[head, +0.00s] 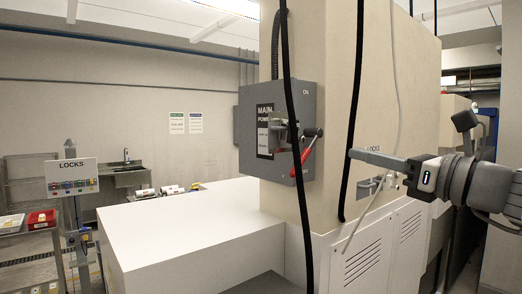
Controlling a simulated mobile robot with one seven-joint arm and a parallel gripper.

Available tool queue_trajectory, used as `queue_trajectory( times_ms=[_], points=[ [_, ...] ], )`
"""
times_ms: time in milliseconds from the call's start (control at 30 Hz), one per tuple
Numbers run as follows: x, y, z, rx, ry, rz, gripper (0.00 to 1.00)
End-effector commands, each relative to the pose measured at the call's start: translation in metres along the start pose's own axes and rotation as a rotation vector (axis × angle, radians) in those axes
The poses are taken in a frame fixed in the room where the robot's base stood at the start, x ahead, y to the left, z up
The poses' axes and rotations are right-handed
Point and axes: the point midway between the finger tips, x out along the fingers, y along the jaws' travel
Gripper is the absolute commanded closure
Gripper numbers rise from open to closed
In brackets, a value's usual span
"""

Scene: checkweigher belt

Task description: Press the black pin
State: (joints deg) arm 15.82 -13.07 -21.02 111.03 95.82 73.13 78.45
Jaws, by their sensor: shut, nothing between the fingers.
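A grey switch box (300,106) marked MAIN POWER, ON and OFF is fixed to the beige column. A red lever (302,162) hangs on its right front, with a grey metal bracket (279,129) beside it. A short black round-ended piece (313,132) sticks out to the right at the lever's top; it looks like the black pin, but I cannot be sure. My gripper (351,153) reaches in from the right, shut and empty. In the picture its tips are right of and slightly below the black piece, apart from it.
Black cables (291,120) hang before the box and near my fingertips (354,110). A thin grey cord (396,80) also hangs down. A white block (190,225) fills the lower middle. A LOCKS sign (72,177) stands left. A white vented cabinet (380,245) is below my gripper.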

Motion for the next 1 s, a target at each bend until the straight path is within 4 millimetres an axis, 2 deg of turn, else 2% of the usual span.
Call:
queue_trajectory(
  times_ms=[33,300,500,700,1000],
  points=[
    [0.012,0.000,0.002,0.003,0.001,0.004,1.00],
    [0.070,0.000,0.002,0.002,0.002,0.004,1.00],
    [0.099,0.000,0.002,0.001,0.001,0.001,1.00],
    [0.111,0.000,0.000,0.001,0.001,0.000,1.00],
    [0.111,0.000,0.000,0.000,0.000,-0.001,1.00]
  ],
)
